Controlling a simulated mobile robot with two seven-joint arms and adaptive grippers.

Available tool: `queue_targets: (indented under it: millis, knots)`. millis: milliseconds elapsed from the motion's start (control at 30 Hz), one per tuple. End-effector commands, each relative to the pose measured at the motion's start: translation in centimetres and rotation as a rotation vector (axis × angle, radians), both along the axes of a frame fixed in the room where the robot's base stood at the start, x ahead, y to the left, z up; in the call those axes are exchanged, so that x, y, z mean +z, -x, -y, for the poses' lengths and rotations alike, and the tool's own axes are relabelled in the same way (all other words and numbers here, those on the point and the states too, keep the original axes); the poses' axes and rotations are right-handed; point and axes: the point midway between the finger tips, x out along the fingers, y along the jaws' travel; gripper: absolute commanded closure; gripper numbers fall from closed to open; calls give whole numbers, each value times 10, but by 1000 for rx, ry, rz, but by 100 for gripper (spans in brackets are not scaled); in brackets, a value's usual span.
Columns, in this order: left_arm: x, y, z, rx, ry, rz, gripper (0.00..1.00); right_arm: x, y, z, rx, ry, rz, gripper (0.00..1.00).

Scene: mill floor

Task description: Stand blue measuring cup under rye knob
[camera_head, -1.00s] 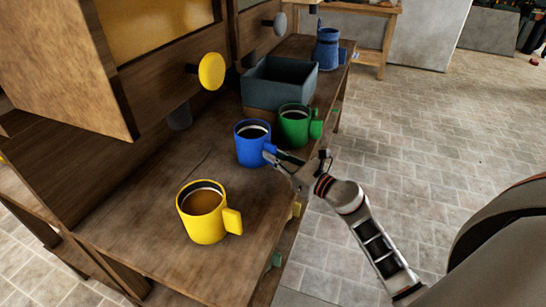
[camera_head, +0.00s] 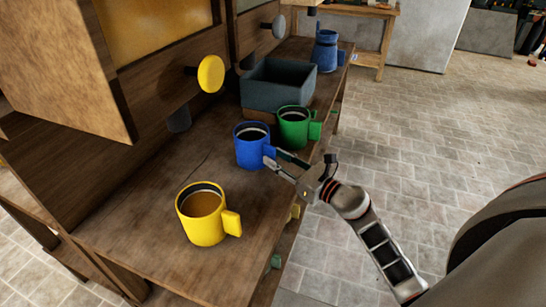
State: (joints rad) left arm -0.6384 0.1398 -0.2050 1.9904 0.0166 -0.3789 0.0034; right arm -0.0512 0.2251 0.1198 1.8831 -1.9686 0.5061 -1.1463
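The blue measuring cup (camera_head: 249,147) stands upright on the wooden bench, its handle turned to the right. My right gripper (camera_head: 281,160) is at that handle, reaching in from the right. Its two fingers are spread apart, and the handle is at or between the tips; I cannot tell whether they touch it. Two knobs show on the wooden bin fronts: a yellow knob (camera_head: 211,74) in front and a grey knob (camera_head: 279,26) farther back. No label tells which is the rye knob. My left gripper is not in view.
A yellow cup (camera_head: 204,228) with amber contents stands nearer on the bench (camera_head: 140,205). A green cup (camera_head: 293,130) stands close behind the blue one. Behind are a grey-blue box (camera_head: 272,98) and a blue jug (camera_head: 326,52). Bench below the yellow knob is clear.

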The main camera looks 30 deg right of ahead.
Motion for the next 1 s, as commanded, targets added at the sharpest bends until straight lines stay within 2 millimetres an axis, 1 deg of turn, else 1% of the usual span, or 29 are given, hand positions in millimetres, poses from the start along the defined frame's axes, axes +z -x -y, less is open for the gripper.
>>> queue_targets:
  millis: [33,100,300,400,500,700,1000]
  knots:
    - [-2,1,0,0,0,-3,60,-2,11,3,0,2,-3,73]
    - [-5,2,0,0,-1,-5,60,-3,25,8,1,3,-4,73]
    - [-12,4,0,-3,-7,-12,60,-4,63,21,1,2,-5,73]
    - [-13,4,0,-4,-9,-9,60,-3,77,26,2,2,-5,73]
    - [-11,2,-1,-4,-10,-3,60,-3,87,30,1,0,-3,73]
    - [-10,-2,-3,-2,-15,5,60,-1,96,33,1,-1,0,73]
    - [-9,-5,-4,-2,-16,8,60,0,96,33,1,-1,1,73]
